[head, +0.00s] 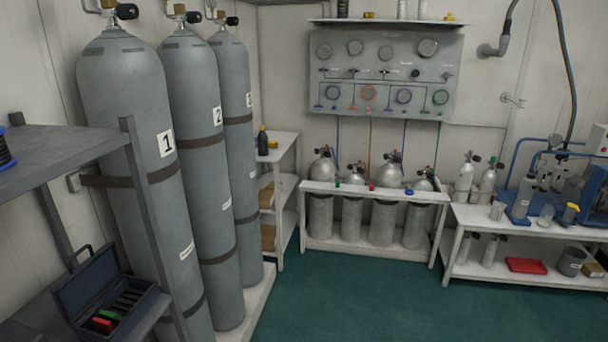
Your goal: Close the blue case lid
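The blue case (122,316) sits at the lower left on the lower level of a grey shelf unit. Its dark blue lid (88,277) stands raised, with a dark handle on top. Several slots show inside the case, with a red item (103,325) and a green item (110,314) at its front left. My gripper is not in view.
A grey shelf (60,150) overhangs above the case, and its upright post (155,190) stands right of it. Large grey cylinders (135,130) stand close on the right. Green floor (350,300) is clear in the middle.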

